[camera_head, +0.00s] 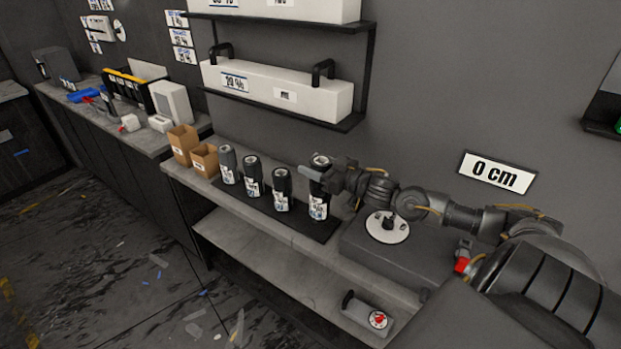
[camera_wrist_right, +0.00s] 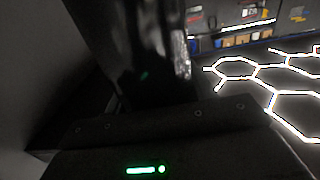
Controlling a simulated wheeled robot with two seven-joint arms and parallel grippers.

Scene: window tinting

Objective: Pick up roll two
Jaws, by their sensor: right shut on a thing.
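Several black rolls with white labels stand in a row on a dark mat (camera_head: 212,192) on the workbench. From the left they are one roll (camera_head: 228,163), another roll (camera_head: 252,176), a further roll (camera_head: 282,190) and the rightmost roll (camera_head: 318,204). I cannot read which is roll two. My right gripper (camera_head: 322,177) is shut on the rightmost roll near its upper part, and the roll is upright. I cannot tell if its base touches the mat. In the right wrist view a dark glossy body (camera_wrist_right: 140,55), likely this roll, fills the upper middle. My left gripper is not in view.
Two brown boxes (camera_head: 203,158) stand left of the rolls. A grey block with a white disc (camera_head: 387,227) is to the right, under my right arm. A wall shelf (camera_head: 280,97) hangs behind. A tool with a red knob (camera_head: 377,320) lies on the lower shelf.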

